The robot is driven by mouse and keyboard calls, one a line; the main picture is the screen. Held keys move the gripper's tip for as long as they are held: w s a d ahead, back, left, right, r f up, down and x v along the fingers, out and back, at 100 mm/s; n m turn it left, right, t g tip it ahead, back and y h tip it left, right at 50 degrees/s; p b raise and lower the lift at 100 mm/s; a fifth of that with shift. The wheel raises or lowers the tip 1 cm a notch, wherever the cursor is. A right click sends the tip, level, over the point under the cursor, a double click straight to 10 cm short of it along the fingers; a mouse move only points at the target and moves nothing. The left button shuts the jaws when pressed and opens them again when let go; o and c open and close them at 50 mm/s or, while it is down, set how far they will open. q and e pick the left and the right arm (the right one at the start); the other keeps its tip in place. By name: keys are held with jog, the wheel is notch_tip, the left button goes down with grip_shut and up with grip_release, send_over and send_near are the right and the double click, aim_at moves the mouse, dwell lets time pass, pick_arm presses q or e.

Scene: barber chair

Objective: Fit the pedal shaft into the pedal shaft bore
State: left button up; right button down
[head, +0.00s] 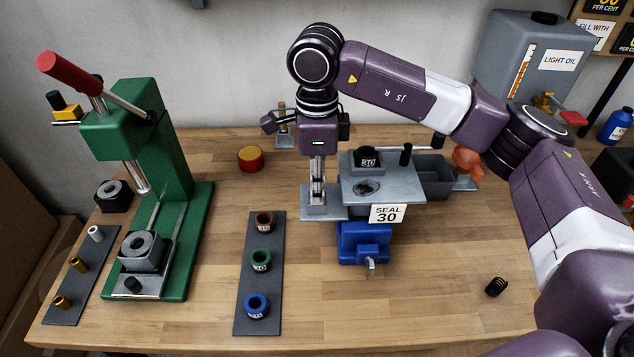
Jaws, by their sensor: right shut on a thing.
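My right gripper (317,196) comes down from above onto the left grey plate (320,211) at the blue vise's side. It is shut on a slim metal part, which looks like the pedal shaft. The fingers hide most of this part, and I cannot tell whether its lower end is in a hole or only touching the plate. The pedal shaft bore is not clearly visible. A dark round opening (366,187) shows in the larger grey plate to the right. My left gripper is not in view.
The blue vise (363,240) stands below the plates, with a SEAL 30 card (387,214). A green press (150,170) stands left. A dark strip (259,285) holds brown, green and blue rings. A black spring (496,286) lies right. The front middle bench is clear.

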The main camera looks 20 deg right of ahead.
jog(key=c, duration=2.3)
grip_release()
jog(key=shift+f, duration=0.15)
jog(key=shift+c, duration=0.2)
jog(key=o, duration=0.4)
jog(key=shift+o, duration=0.2)
jog(key=shift+r, duration=0.2)
notch_tip(320, 180, up, 12)
jog(key=shift+r+b, duration=0.1)
jog(key=shift+b, duration=0.7)
